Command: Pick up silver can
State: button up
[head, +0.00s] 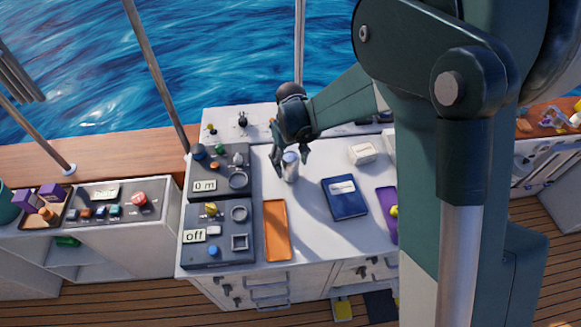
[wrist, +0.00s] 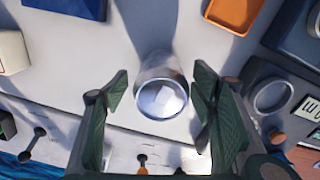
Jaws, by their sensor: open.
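The silver can (head: 290,167) stands upright on the white counter (head: 310,223). In the wrist view the can (wrist: 161,98) shows its round metallic top, between the two fingers and apart from both. My gripper (head: 289,153) is open at the can in the head view. Its green padded fingers (wrist: 160,98) stand on either side of the can in the wrist view, with a gap on each side. The can's lower part is partly hidden by its own top in the wrist view.
An orange tray (head: 277,230) and a dark blue book (head: 344,197) lie on the counter near the can. Dark control panels (head: 218,225) stand at left. A white box (head: 362,152) is at right. Free counter lies between the tray and book.

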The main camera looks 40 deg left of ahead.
jog(key=shift+a+f, duration=0.1)
jog(key=shift+f, duration=2.2)
jog(key=shift+c, duration=0.6)
jog(key=c, duration=0.7)
